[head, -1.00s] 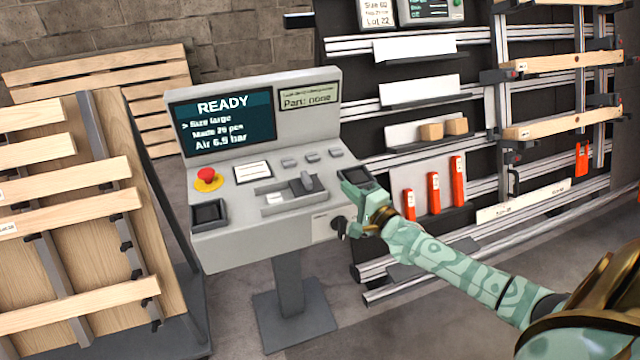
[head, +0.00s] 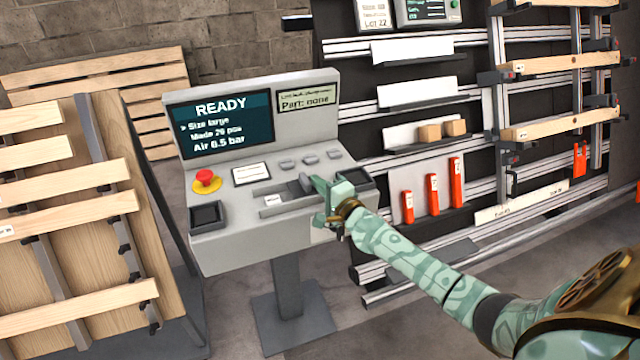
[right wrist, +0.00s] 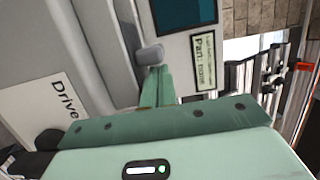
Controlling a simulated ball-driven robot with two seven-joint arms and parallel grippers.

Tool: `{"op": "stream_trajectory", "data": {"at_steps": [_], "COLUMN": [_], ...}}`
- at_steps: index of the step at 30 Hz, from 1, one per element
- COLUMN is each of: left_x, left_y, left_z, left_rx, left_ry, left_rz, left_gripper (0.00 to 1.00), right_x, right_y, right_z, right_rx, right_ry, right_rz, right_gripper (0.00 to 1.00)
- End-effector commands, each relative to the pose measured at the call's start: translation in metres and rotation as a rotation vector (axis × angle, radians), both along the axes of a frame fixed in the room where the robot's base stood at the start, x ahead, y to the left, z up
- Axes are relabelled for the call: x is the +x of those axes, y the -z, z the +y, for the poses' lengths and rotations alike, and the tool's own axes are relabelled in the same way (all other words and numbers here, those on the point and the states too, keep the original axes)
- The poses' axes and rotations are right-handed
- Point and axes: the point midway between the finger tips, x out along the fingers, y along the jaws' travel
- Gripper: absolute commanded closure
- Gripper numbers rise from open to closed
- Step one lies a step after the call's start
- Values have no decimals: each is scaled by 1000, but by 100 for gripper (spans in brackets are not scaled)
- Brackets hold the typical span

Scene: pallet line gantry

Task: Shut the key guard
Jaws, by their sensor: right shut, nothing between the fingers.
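The grey console (head: 240,235) carries a sliding grey guard, with an upright grey tab (head: 305,183), in a slot across its sloped top. A pale label shows in the slot to the left of the tab. My right gripper (head: 317,184) is shut and empty, with its fingertips just right of the tab. In the right wrist view the shut fingers (right wrist: 157,86) point at the tab (right wrist: 150,54) and reach very close to it; I cannot tell whether they touch. A "Drive" label (right wrist: 63,102) and a black part, perhaps the key switch, lie at lower left there. My left gripper is out of view.
The console top also holds a red stop button (head: 206,181), a white card (head: 252,173), several small grey buttons and a dark square recess (head: 207,214). The screen (head: 220,124) reads READY. A slatted pallet frame (head: 70,230) stands left; racks stand right.

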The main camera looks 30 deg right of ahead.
Motion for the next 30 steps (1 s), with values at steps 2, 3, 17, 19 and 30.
{"op": "stream_trajectory", "data": {"at_steps": [2, 3, 17, 19, 30], "left_x": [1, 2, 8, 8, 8], "left_y": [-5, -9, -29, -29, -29], "left_z": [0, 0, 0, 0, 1], "left_rx": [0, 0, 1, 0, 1], "left_ry": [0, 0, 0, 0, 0], "left_rz": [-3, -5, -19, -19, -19], "left_gripper": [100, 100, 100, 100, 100], "right_x": [2, 4, 22, 22, 21], "right_y": [-2, -3, -1, 0, 0], "right_z": [9, 16, 91, 92, 92], "right_rx": [4, 5, 0, -1, 0], "right_ry": [0, 0, -3, -3, -6], "right_rz": [-1, -1, 0, 0, 1], "right_gripper": [100, 100, 100, 100, 100]}}
